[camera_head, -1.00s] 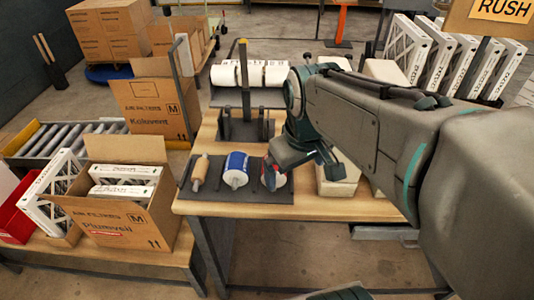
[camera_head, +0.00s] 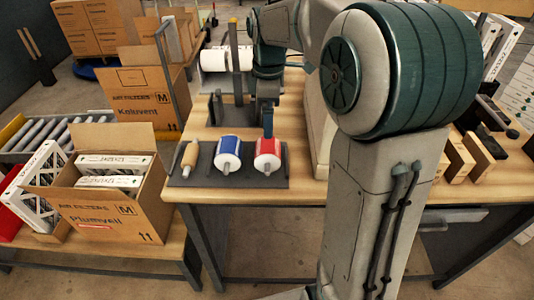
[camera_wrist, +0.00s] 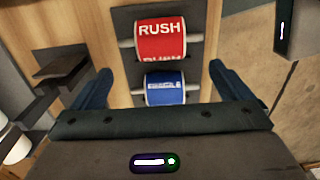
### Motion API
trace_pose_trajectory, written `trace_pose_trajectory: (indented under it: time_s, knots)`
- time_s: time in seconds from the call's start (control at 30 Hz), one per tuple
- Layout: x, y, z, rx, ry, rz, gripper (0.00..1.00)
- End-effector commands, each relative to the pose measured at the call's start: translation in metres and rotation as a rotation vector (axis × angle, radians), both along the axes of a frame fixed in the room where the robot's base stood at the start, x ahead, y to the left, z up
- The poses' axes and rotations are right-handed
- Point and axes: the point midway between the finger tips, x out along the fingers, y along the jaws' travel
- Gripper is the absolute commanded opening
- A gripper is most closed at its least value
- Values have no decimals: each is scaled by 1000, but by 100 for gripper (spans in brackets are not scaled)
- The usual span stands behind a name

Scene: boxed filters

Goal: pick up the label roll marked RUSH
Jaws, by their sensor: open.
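The red label roll marked RUSH (camera_wrist: 161,42) lies on its spindle in the upper middle of the wrist view. In the head view the red roll (camera_head: 268,152) is the right one on the dark tray (camera_head: 205,182). A blue label roll (camera_wrist: 164,88) lies beside it, also visible in the head view (camera_head: 228,150). My gripper (camera_wrist: 160,72) is open and empty above the rolls, its fingers spread wider than the red roll. In the head view my gripper (camera_head: 267,128) hangs just behind and above the red roll; its far finger is hidden.
A wooden-handled roller (camera_head: 189,157) lies left of the blue roll. A dark stand with a post (camera_head: 235,75) and a white roll (camera_head: 213,60) rises behind. A pale box (camera_head: 318,135) stands close to the right. Open filter cartons (camera_head: 100,215) sit at left.

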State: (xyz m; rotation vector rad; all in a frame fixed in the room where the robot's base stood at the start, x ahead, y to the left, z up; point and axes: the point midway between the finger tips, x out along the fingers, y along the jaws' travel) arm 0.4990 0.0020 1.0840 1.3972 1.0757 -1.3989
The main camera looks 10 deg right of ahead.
Motion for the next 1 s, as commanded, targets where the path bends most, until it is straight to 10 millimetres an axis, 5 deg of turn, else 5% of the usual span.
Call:
trace_pose_trajectory:
  time_s: [0.63,0.97,1.0]
  knots:
    - [-2,2,-80,0,2,-2,98]
    - [-1,2,-87,0,-1,-2,98]
    - [-1,2,-87,0,-1,-2,87]
